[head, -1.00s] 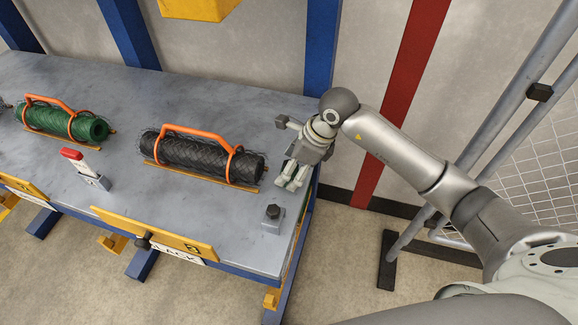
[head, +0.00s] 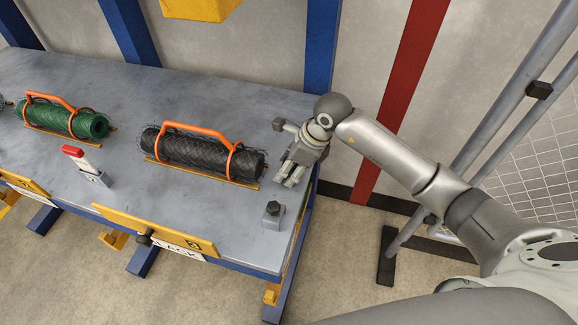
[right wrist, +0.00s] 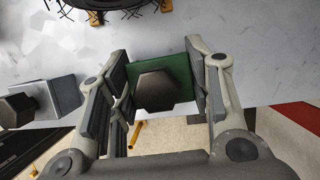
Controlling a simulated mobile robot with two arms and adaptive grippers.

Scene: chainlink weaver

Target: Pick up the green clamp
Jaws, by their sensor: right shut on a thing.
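The green clamp (right wrist: 180,71) is a green block with a dark hexagonal knob, seen in the right wrist view between my right gripper's fingers. My right gripper (right wrist: 166,98) is shut on it, one finger on each side. In the head view my right gripper (head: 289,179) points down at the table's right end, just right of the black mesh roll, and hides the clamp. I cannot tell whether the clamp touches the tabletop. My left gripper is not in view.
The black mesh roll (head: 190,153) with an orange handle lies left of the gripper, and a green roll (head: 62,121) farther left. A grey block with a dark knob (head: 272,216) stands near the front edge. A red-handled toggle (head: 91,170) stands on the grey table (head: 150,95).

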